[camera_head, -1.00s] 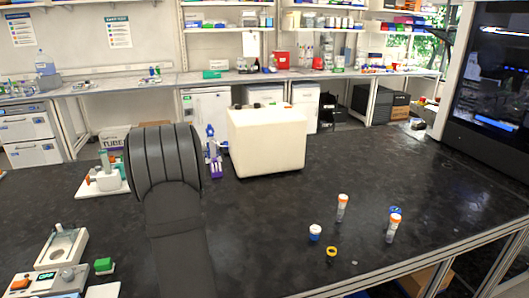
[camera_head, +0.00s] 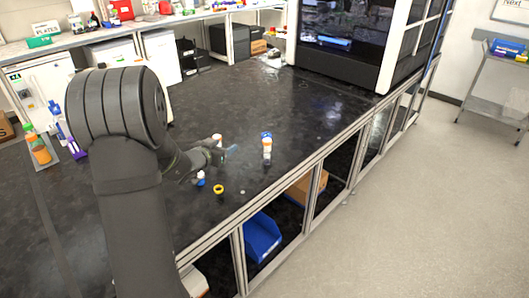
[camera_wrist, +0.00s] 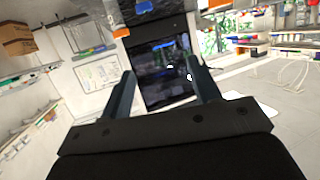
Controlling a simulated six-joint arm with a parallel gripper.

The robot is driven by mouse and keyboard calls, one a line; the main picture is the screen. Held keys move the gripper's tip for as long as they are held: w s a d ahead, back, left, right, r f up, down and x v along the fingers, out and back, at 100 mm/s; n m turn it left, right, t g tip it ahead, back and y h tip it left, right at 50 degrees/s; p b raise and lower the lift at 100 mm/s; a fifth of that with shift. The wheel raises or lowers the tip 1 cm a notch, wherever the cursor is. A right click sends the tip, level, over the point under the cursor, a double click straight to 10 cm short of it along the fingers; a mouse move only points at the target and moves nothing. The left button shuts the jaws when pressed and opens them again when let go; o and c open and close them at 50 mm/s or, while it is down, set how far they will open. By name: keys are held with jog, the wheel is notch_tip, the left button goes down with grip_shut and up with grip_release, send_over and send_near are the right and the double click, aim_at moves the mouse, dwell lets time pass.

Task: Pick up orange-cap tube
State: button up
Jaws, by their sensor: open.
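An orange patch (camera_wrist: 121,32) near the top there may be a tube cap; I cannot tell.
A white-and-blue capped item (camera_head: 200,179) and a yellow ring (camera_head: 219,189) lie near the bench's front edge. An orange bottle (camera_head: 38,148) stands at the left. A large dark-screened machine (camera_head: 345,35) is at the back. The bench right of the tubes is clear.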

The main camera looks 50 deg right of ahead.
jog(key=m+g, duration=0.1)
jog(key=g, duration=0.1)
send_near(265, 142)
jog(key=shift+h, duration=0.3)
jog(key=x, duration=1)
jog(key=shift+d+f, duration=0.2)
jog(key=shift+f, duration=0.15)
jog(key=shift+w+d+f, duration=0.15)
jog(key=shift+d, duration=0.4)
grip_shut()
